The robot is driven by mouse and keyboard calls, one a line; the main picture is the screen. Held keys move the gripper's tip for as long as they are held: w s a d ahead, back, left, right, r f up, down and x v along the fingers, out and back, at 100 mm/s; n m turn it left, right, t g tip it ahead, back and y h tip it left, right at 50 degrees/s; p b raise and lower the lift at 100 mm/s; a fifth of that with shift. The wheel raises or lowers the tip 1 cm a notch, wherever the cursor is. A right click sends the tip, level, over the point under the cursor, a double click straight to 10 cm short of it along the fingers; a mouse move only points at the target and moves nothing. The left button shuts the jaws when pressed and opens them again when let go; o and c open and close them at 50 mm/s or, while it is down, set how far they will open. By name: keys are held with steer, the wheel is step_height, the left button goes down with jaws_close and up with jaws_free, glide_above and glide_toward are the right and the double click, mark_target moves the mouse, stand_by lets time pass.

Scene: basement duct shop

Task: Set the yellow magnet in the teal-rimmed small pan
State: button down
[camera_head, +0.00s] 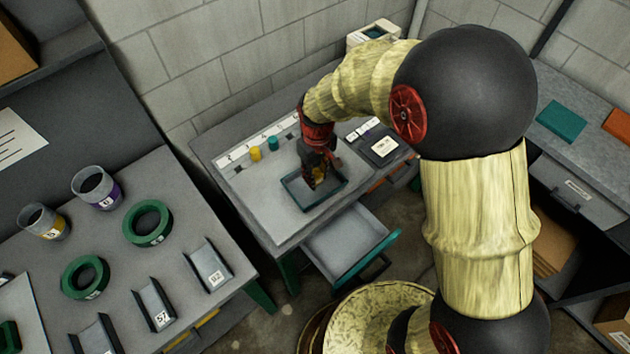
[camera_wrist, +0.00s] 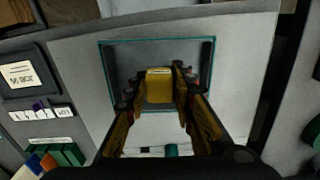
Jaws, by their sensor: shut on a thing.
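The yellow magnet (camera_wrist: 159,86) is a small yellow piece between my fingertips in the wrist view. My gripper (camera_head: 320,178) points down and is shut on it. The teal-rimmed small pan (camera_wrist: 207,62) is a shallow dark grey tray. It lies on the grey bench and also shows in the head view (camera_head: 291,191). The magnet and fingertips are over the pan's inside. I cannot tell whether the magnet touches the pan floor. The gripper hides part of the pan in both views.
A yellow cylinder (camera_head: 256,154) and a teal cylinder (camera_head: 273,143) stand by a pale marked strip behind the pan. A dark labelled box (camera_head: 385,147) lies to its right. An open teal-edged drawer (camera_head: 345,243) juts out in front. A table with green rings (camera_head: 148,222) is at left.

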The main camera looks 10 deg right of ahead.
mark_target(315, 171)
steer(key=shift+w+a+f, duration=0.15)
steer(key=shift+w+f, duration=0.4)
steer(key=shift+f, duration=0.15)
steer(key=shift+f+b, duration=0.5)
steer(key=shift+f, duration=1)
steer(key=shift+f, duration=0.1)
steer(key=c, duration=1.6)
jaws_free()
steer(key=shift+o, duration=0.5)
step_height(315, 171, up, 12)
steer(key=shift+r+p, duration=0.2)
steer(key=shift+p, duration=1)
